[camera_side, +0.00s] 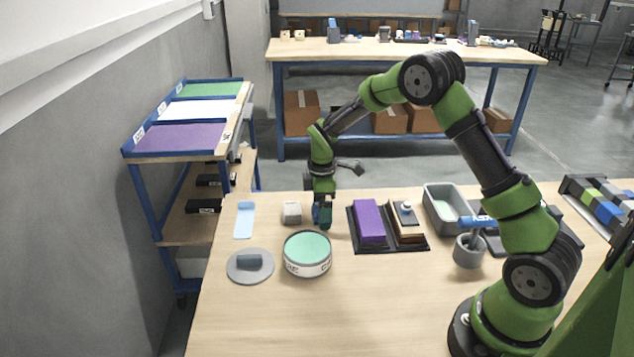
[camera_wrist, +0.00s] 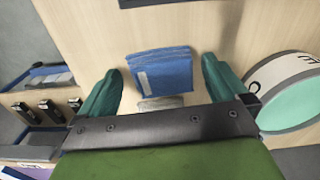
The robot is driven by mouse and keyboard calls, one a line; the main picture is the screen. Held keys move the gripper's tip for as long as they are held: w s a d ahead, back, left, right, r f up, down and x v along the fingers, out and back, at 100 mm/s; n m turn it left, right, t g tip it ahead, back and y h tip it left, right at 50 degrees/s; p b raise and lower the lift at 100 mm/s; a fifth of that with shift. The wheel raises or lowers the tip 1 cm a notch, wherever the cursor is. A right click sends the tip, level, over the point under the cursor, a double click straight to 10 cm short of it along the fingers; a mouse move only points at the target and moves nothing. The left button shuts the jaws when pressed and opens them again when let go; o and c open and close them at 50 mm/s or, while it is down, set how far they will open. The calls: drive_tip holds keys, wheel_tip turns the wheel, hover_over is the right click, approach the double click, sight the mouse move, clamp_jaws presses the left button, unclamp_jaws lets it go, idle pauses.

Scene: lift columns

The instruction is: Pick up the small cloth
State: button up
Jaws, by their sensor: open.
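A small blue folded cloth (camera_wrist: 172,76) with a pale patch at its left side lies on the wooden table in the wrist view. My gripper (camera_wrist: 162,66) is open, with one teal finger to the left of the cloth and one to the right. A gap shows between each finger and the cloth. In the side view my gripper (camera_side: 322,214) points down close to the tabletop and largely hides the cloth. I cannot tell the exact height of the fingertips.
A grey block (camera_side: 292,212) sits just left of my gripper. A round tin with a mint top (camera_side: 307,254) stands in front. A dark tray (camera_side: 388,248) with a purple block (camera_side: 369,222) is to the right. A light blue flat item (camera_side: 244,220) and a grey disc (camera_side: 250,266) lie left.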

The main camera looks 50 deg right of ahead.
drive_tip(key=c, duration=1.1)
drive_tip(key=shift+o, duration=0.2)
wheel_tip(320, 180, up, 10)
drive_tip(key=o, duration=0.4)
drive_tip(key=c, duration=0.3)
